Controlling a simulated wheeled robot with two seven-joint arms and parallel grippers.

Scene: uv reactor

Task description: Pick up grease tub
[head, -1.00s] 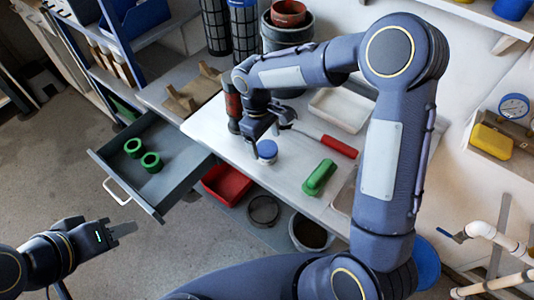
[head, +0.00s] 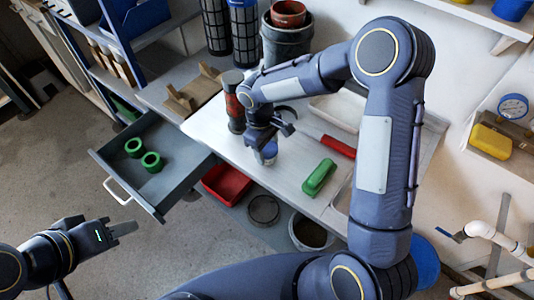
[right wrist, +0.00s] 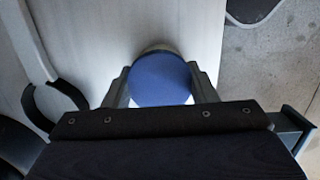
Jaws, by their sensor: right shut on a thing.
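The grease tub (head: 268,155), a small white tub with a blue lid, is on the white worktop (head: 225,125) near its front edge. My right gripper (head: 264,146) comes down over it from above and partly hides it. In the right wrist view the tub's round blue lid (right wrist: 161,80) sits between the two fingers of the right gripper (right wrist: 162,92), which is shut on it. Whether the tub touches the worktop is hard to tell. My left gripper (head: 122,231) is far from the tub, at the lower left over the floor; its finger gap is unclear.
A green block-like item (head: 319,178) and a red-handled tool (head: 339,146) lie to the right. A red and black cylinder (head: 234,103) stands close behind the gripper. An open grey drawer (head: 180,183) with green rings juts out left. A red bin (head: 227,185) sits below.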

